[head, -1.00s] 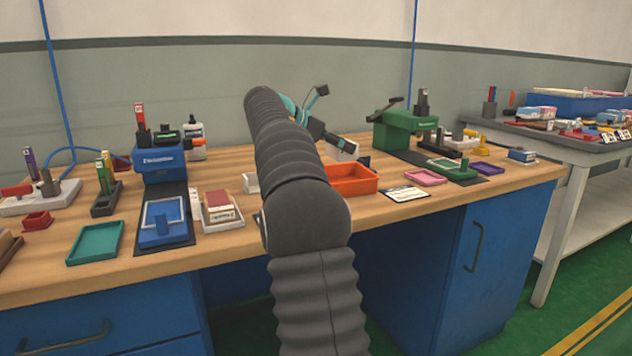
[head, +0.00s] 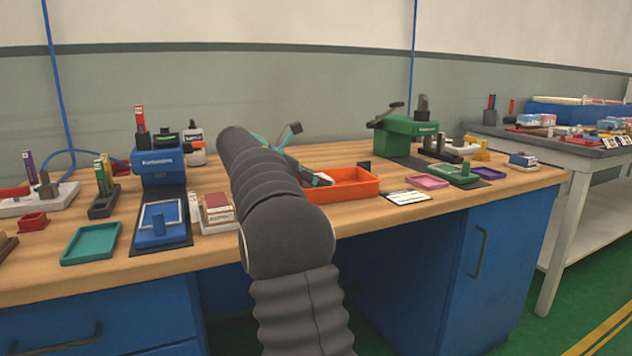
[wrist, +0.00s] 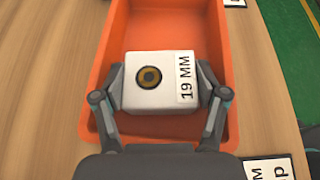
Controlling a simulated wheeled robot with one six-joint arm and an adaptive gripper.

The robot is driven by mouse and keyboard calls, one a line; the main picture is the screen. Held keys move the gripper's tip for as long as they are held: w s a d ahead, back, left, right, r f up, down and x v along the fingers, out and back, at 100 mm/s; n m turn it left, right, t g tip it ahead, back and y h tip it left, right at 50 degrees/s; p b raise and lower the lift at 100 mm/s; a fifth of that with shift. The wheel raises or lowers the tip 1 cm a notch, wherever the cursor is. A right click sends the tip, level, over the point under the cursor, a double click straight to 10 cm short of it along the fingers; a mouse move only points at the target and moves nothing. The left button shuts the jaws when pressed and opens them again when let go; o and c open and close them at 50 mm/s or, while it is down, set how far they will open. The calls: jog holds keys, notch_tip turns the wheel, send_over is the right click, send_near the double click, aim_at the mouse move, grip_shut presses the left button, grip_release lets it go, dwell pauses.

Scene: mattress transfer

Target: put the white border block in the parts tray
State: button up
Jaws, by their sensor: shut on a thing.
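The white block (wrist: 148,97) has a dark round centre with a gold ring and a "19 MM" label on its right side. My gripper (wrist: 160,80) is shut on it, one finger on each side. The orange tray (wrist: 118,38) lies under the block in the wrist view. In the head view, my gripper (head: 318,180) is low at the left end of the orange tray (head: 350,193), and my arm hides part of that end. I cannot tell whether the block touches the tray floor.
A black-and-white card (head: 408,197) and a pink tray (head: 428,181) lie right of the orange tray. The green press (head: 408,130) stands behind them. The blue machine (head: 160,160) and a teal tray (head: 92,243) are to the left.

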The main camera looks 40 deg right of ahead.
jog(key=shift+f, duration=0.15)
jog(key=o, duration=0.9)
jog(key=shift+a+r, duration=0.15)
jog(key=shift+r, duration=0.15)
jog(key=p+v, duration=0.2)
jog(key=v, duration=0.9)
jog(key=shift+w+a+p, duration=0.1)
jog(key=shift+a+p, duration=0.2)
jog(key=shift+a, duration=0.05)
